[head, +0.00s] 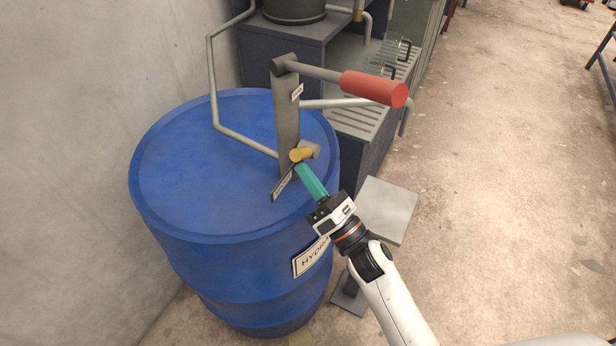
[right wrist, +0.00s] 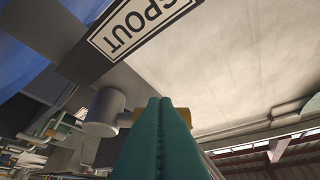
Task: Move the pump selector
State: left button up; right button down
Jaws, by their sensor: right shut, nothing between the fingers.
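The pump selector shows as a short yellow knob (head: 301,154) at the foot of the upright grey pump column (head: 286,118) on the blue drum. In the right wrist view, part of the yellow knob (right wrist: 183,114) shows behind my fingertips, beside a grey cylinder (right wrist: 103,114). My right gripper (head: 299,168) has teal fingers, shut together with nothing between them. Its tips are right at the knob; whether they touch it I cannot tell. A label reading SPOUT (right wrist: 138,22) is above the fingers in the wrist view. My left gripper is out of view.
The blue drum (head: 190,165) stands by a grey wall. A pump crank with a red grip (head: 373,88) sticks out above my gripper. A bent grey pipe (head: 212,85) rises at the left. A square grey stand (head: 385,208) is right of the drum. The floor at right is open.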

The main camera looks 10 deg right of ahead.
aim_at(316, 147)
jog(key=shift+r, duration=0.1)
jog(key=shift+r+m+h+p, duration=0.2)
jog(key=shift+m+h+p, duration=0.3)
jog(key=shift+m+p, duration=0.15)
jog(key=r+m+h+p, duration=0.1)
jog(key=m+p, duration=0.2)
jog(key=p, duration=0.1)
jog(key=w+d+r+m+g+h+p, duration=0.1)
jog(key=r+m+h+p, duration=0.1)
jog(key=m+p, duration=0.1)
jog(key=r+m+h+p, duration=0.1)
jog(key=m+p, duration=0.2)
jog(key=p, duration=0.2)
jog(key=shift+w+d+r+h+p, duration=0.15)
jog(key=shift+w+r+h+p, duration=0.1)
jog(key=shift+h+p, duration=0.15)
jog(key=shift+w+d+r, duration=0.15)
jog(key=shift+w+d, duration=0.05)
jog(key=shift+w, duration=0.15)
jog(key=shift+p, duration=0.3)
